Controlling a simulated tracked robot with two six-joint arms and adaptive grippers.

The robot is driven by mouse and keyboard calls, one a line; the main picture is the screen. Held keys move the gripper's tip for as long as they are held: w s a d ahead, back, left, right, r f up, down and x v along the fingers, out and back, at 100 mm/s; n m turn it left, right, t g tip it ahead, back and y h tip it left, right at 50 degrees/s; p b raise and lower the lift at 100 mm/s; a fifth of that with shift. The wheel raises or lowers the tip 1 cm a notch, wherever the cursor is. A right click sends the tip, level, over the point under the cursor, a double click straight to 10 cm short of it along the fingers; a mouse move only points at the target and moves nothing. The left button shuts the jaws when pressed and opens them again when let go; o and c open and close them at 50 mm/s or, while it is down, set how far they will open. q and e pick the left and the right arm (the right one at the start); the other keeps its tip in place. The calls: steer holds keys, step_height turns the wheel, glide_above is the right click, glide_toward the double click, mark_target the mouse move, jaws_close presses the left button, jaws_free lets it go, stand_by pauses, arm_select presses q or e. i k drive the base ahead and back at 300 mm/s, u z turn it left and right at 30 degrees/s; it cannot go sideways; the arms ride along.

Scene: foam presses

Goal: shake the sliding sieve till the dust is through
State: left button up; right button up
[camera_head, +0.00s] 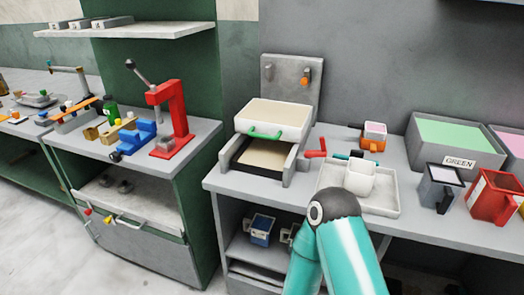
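The sieve is a cream box (272,118) with a pale bed inside and a green handle (264,134) on its front. It sits level on a grey stand (291,165) with side rails. Below it a dark-edged tray (236,152) holds a tan layer; its rear part is hidden under the sieve. I cannot tell whether grains lie on the sieve's mesh. A bent teal and white arm of mine rises at the bottom centre, in front of the bench.
A pale tray (386,209) with a white cup (360,178) stands right of the sieve. A red-handled tool (316,154) lies between them. Grey bins (456,147), a grey jug (438,186) and a red jug (493,200) fill the right. A red press (172,112) stands on the left bench.

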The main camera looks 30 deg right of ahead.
mark_target(267, 120)
steer(key=u, duration=1.1)
steer(key=i, duration=0.15)
steer(key=z, duration=3)
steer(key=k, duration=0.4)
steer(key=u, duration=0.85)
steer(key=i, duration=0.15)
steer(key=z, duration=0.5)
